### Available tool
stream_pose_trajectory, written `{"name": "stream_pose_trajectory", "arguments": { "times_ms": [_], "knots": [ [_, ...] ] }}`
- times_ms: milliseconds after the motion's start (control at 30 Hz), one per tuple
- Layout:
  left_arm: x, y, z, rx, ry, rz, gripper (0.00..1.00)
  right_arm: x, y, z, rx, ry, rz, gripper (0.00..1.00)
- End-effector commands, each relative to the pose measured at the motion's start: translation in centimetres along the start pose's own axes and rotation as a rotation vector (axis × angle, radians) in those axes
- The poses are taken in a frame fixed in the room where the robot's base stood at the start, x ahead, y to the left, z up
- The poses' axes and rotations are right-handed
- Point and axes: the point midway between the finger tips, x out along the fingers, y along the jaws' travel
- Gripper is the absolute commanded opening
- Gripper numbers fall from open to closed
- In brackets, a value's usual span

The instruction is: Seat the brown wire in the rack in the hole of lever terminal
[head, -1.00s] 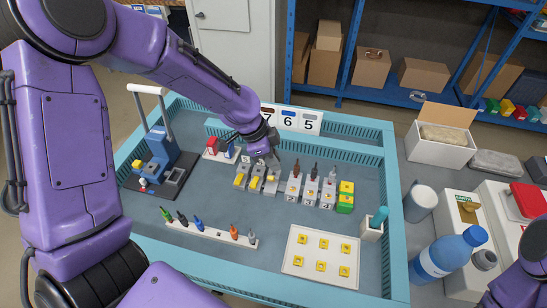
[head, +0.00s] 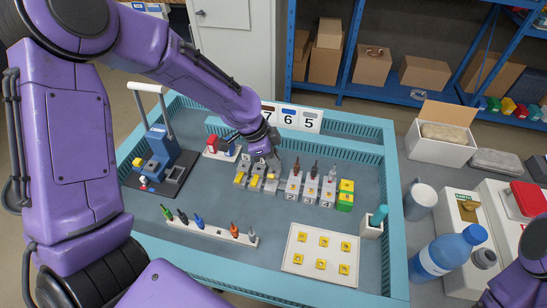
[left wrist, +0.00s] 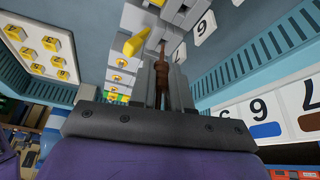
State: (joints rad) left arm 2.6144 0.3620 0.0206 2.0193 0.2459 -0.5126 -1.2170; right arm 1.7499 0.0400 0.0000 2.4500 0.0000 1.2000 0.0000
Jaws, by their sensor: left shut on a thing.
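My left gripper (head: 272,164) is shut on the brown wire (left wrist: 161,75), which stands between the fingers in the left wrist view. The wire's thin tip points at a grey lever terminal with a raised yellow lever (left wrist: 135,42). I cannot tell whether the tip is in the hole. In the head view, grey lever terminals with yellow levers (head: 255,183) stand in a row just below the gripper, which partly hides the rightmost one. The wire rack (head: 208,231) at the front left holds several coloured wires. My right gripper is out of view.
Grey blocks with upright wires (head: 311,190) stand right of the gripper, beside yellow-green blocks (head: 345,195). A white tray (head: 288,262) of yellow pieces lies at the front right. A blue press (head: 160,150) stands left. A teal rim (head: 398,220) borders the work surface.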

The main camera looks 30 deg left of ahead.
Motion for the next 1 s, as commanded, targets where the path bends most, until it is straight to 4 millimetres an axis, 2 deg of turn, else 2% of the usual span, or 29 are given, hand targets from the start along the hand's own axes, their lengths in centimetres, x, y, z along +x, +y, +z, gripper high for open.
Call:
{"name": "stream_pose_trajectory", "arguments": {
  "times_ms": [1000],
  "knots": [
    [1.2,0.0,0.6,-0.001,-0.001,0.001,0.00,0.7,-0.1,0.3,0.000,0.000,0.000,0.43]
  ]
}}
